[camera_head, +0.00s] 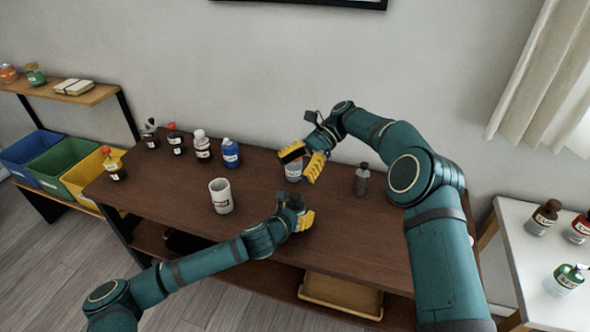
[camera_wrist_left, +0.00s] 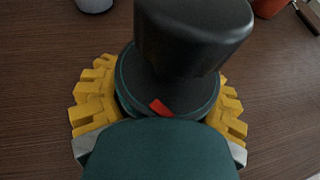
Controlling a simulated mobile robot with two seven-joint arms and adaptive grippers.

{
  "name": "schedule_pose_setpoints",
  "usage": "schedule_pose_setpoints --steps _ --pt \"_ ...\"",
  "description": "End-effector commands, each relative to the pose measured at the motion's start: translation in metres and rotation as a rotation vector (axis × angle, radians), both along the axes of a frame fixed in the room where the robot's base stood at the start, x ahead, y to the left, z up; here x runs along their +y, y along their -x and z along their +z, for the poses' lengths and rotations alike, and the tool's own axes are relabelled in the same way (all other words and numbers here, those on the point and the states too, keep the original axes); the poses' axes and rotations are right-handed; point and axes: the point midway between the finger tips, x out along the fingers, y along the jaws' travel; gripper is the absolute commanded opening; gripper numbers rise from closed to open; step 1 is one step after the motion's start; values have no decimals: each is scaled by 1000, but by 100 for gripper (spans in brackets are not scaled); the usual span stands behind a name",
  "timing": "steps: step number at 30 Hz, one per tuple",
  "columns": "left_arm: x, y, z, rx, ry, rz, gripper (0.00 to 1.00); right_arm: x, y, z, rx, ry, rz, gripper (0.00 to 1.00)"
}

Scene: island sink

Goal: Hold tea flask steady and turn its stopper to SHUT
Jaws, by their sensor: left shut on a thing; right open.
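No SHUT lettering is readable.
A white labelled mug (camera_head: 221,197) stands left of the flask. A grey bottle (camera_head: 361,180) stands to the right. Several bottles, including a blue one (camera_head: 231,153), line the table's back left. A white side table (camera_head: 530,265) holds more bottles.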

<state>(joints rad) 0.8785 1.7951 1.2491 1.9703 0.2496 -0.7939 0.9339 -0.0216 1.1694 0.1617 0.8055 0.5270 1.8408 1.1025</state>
Motion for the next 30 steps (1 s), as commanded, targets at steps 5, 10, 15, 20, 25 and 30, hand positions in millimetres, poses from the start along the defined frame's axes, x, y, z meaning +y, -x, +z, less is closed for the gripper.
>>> schedule_pose_setpoints --steps 5,10,15,20,25,30 --pt "0 0 0 0 0 0 76 0 0 0 0 0 0 68" --pt "0 0 0 0 0 0 100 0 0 0 0 0 0 68" --pt "0 0 0 0 0 0 100 0 0 0 0 0 0 68" --pt "6 8 4 -1 0 0 100 0 0 0 0 0 0 68" --pt "21 32 16 -3 -2 0 100 0 0 0 0 0 0 68" --pt "38 60 29 -2 -3 0 100 0 0 0 0 0 0 68"
